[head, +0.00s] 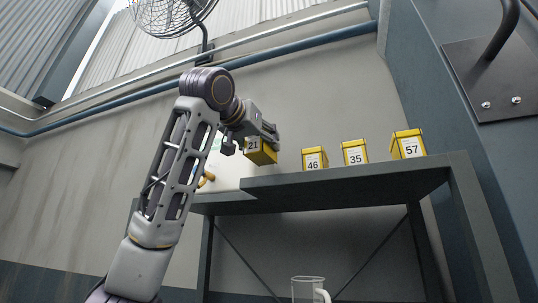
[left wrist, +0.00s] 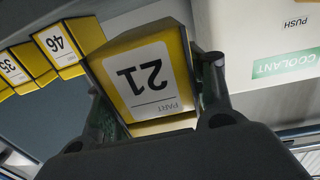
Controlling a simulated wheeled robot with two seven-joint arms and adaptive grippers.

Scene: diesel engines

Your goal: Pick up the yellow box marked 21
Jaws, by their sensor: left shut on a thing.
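The yellow box marked 21 (head: 262,154) is in my left gripper (head: 262,140), above the dark grey shelf in the head view. In the left wrist view the box (left wrist: 148,78) fills the middle, its white label upside down, with a finger on each side of it. My left gripper (left wrist: 160,95) is shut on this box. In the head view the box looks raised above the shelf top and slightly tilted. The gripper hides part of its upper side. My right gripper is not in view.
Yellow boxes marked 46 (head: 314,159), 35 (head: 354,153) and 57 (head: 408,145) stand in a row on the shelf (head: 345,187) to the right. A clear jug (head: 308,290) is below. A white container with a green COOLANT label (left wrist: 288,64) is close beside the held box.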

